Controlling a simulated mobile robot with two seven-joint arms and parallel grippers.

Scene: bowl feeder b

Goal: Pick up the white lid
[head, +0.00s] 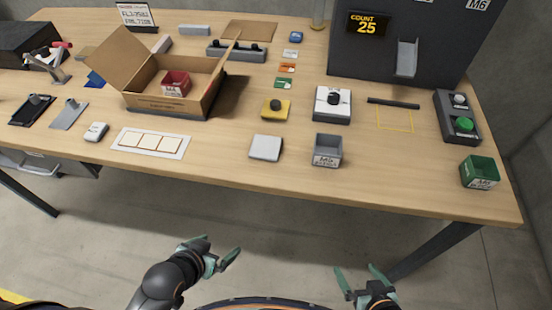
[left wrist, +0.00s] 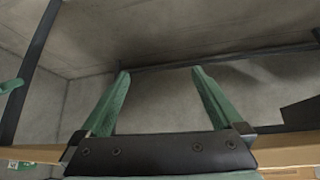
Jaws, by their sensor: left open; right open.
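A flat, white square piece that looks like the white lid (head: 266,148) lies on the wooden table near its front edge, left of a grey bin. My left gripper (head: 222,252) is open and empty, below and in front of the table edge, apart from the lid. Its two green fingers also show spread in the left wrist view (left wrist: 160,76), with only grey concrete between them. My right gripper (head: 359,272) is open and empty, also in front of the table, further right. The lid does not show in the left wrist view.
The grey bin (head: 328,150) and a white box with a black knob (head: 332,105) stand right of the lid. A yellow knob block (head: 276,109) is behind it. A white framed strip (head: 151,143) and an open carton (head: 190,102) are to the left. A green bin (head: 479,172) stands far right.

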